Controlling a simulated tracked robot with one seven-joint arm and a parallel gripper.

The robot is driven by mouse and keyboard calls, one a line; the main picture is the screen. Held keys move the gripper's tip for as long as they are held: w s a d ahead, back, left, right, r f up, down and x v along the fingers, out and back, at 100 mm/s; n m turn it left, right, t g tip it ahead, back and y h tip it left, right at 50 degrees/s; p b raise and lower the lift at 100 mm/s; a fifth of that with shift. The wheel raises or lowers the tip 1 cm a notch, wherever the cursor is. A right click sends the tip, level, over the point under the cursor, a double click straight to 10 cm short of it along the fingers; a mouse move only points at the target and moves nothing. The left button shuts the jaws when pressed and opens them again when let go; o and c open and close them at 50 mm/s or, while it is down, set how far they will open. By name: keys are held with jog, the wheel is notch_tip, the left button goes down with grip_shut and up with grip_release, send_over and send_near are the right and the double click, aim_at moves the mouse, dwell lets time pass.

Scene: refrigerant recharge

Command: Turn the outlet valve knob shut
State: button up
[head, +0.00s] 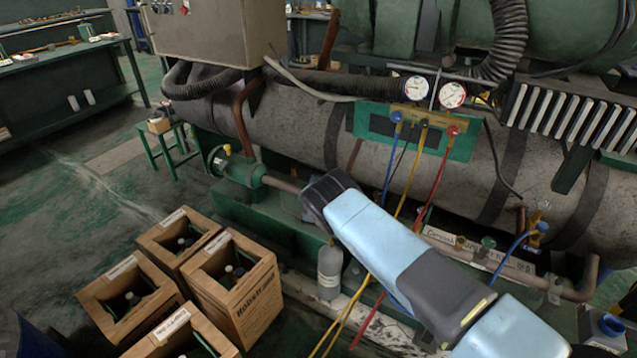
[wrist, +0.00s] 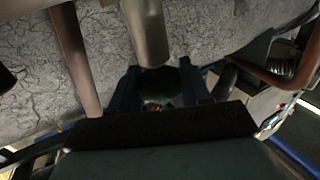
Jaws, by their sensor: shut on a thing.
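My gripper (wrist: 161,88) shows in the wrist view, with one dark finger on each side of a dark greenish rounded knob (wrist: 160,86). The fingers are shut on this knob, which sits below the end of a grey-beige pipe or stem (wrist: 147,35). I take it to be the outlet valve knob, but it is dark and partly hidden by my gripper's body. In the head view my blue and grey arm reaches toward the pipework under the big tank, and it hides my fingers and the knob.
The grey tank (head: 290,120) runs behind my arm. Blue, yellow and red hoses hang from the gauge manifold (head: 425,117) close to my arm. A green valve body (head: 238,168) is on the pipe at left.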

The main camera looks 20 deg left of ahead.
jog(key=m+h, duration=0.2)
jog(key=h, duration=0.1)
jog(key=m+h, duration=0.2)
jog(key=h, duration=0.1)
jog(key=shift+w+r+h, duration=0.15)
jog(key=shift+r+h, duration=0.05)
jog(key=shift+h, duration=0.1)
jog(key=shift+m+h, duration=0.3)
jog(key=shift+a+r+m+h, duration=0.15)
jog(key=shift+m+h, duration=0.25)
jog(key=shift+h, duration=0.2)
